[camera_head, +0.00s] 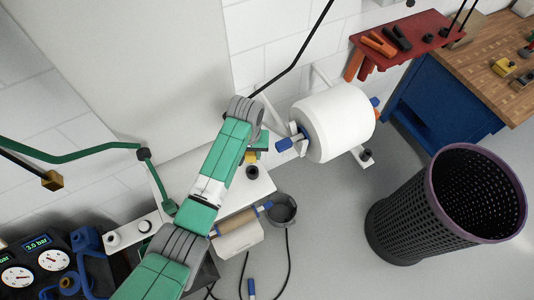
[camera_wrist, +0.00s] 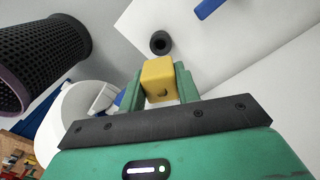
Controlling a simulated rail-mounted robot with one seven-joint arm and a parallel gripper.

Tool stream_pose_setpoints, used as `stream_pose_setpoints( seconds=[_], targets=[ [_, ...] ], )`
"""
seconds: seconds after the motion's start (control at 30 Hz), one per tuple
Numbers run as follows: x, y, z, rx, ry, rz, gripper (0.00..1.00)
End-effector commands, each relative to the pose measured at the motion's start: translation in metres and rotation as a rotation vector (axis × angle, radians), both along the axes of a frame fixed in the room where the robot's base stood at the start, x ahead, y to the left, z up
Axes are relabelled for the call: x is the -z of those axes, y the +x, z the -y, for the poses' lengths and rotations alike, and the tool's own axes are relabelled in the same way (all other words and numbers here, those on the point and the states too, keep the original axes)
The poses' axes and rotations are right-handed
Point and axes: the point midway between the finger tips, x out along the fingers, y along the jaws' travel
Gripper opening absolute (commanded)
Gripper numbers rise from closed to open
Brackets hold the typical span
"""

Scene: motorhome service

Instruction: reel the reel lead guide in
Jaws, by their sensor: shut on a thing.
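I see no lead running clearly from the block.
A white roll (camera_head: 335,122) on a blue-ended holder is right of my gripper. A smaller roll (camera_head: 238,235) and a grey cup (camera_head: 283,210) are below. A dark mesh bin (camera_head: 440,200) stands right. Gauges (camera_head: 35,265) are lower left. A red shelf (camera_head: 405,38) is above.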

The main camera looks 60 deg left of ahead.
Motion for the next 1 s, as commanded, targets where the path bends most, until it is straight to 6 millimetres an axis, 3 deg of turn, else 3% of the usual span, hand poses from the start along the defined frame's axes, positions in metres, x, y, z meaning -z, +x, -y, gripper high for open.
stream_pose_setpoints(
  seconds=[0.33,0.8,1.0],
  targets=[
    [-0.002,0.001,0.001,0.002,0.000,-0.001,0.00],
    [0.051,0.001,0.001,0.002,0.001,0.001,0.00],
    [0.059,0.001,0.001,0.002,0.001,0.000,0.00]
  ],
)
